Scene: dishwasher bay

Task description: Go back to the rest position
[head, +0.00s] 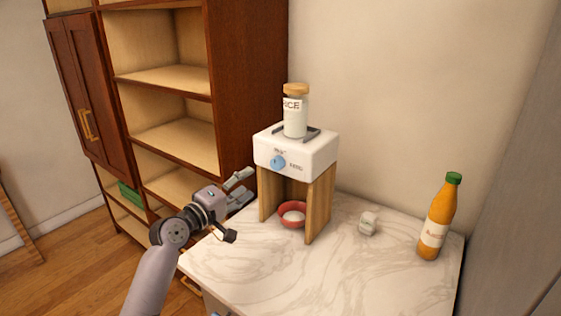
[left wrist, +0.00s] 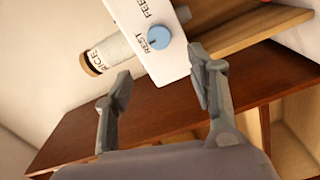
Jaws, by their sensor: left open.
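My left gripper (head: 240,190) is open and empty, in front and to the left of a white dispenser box (head: 297,150) on wooden legs. In the left wrist view its two fingers (left wrist: 160,98) are spread, with the box and its blue knob (left wrist: 159,38) beyond them. The blue knob also shows on the box front in the head view (head: 278,162). A jar labelled rice (head: 295,117) with a wooden lid stands upright on the box. My right gripper is in neither view.
The marble-topped counter (head: 330,285) has clear room at its front. A small white object (head: 368,223) and an orange bottle with a green cap (head: 437,215) stand on its right part. A brown shelf unit (head: 180,80) stands behind on the left.

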